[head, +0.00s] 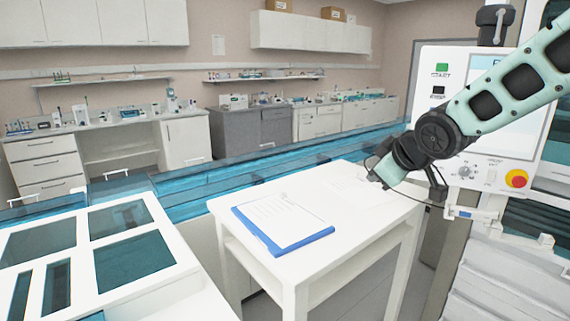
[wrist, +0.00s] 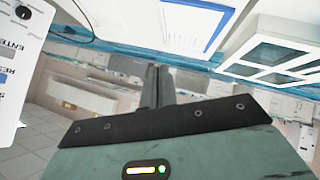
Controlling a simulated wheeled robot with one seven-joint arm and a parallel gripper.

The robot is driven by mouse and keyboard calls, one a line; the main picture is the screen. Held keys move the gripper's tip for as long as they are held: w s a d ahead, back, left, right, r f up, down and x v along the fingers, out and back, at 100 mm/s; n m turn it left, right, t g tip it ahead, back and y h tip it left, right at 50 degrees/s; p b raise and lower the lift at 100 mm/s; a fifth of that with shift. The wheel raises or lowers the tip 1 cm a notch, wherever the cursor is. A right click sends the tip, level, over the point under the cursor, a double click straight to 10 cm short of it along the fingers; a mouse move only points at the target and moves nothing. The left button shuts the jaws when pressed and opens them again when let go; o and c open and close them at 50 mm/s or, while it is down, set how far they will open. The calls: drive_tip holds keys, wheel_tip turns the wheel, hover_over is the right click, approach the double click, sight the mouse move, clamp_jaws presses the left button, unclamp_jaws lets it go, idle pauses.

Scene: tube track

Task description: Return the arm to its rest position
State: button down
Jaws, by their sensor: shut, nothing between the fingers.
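My arm reaches in from the upper right in the head view, in front of the control panel (head: 490,110). It bends at a dark joint and its end hangs over the right back part of the white table. My gripper (wrist: 157,85) shows in the wrist view as two dark fingers close together, with nothing between them. In the head view the fingers are too small and dark to make out well. The gripper appears clear of the clipboard.
A blue clipboard (head: 318,238) with a printed sheet lies on the white table (head: 360,235). The panel carries a green button (head: 442,67), a black button (head: 438,90) and a red knob (head: 516,179). A white frame with tinted panes (head: 130,255) stands at left. Lab benches (head: 180,140) line the back.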

drive_tip(key=s+a+f+g, duration=0.1)
drive_tip(key=s+f+g, duration=0.2)
drive_tip(key=s, duration=0.8)
drive_tip(key=s+a+f+m+g+h, duration=0.1)
drive_tip(key=s+a+f+g, duration=0.1)
drive_tip(key=s, duration=1)
drive_tip(key=s+a+f+m+g+h, duration=0.1)
drive_tip(key=s+f+g, duration=0.3)
drive_tip(key=s, duration=0.8)
wheel_tip(320, 180, down, 2)
drive_tip(key=shift+a+f+g, duration=0.1)
drive_tip(key=shift+a+g, duration=0.2)
drive_tip(key=shift+a, duration=0.45)
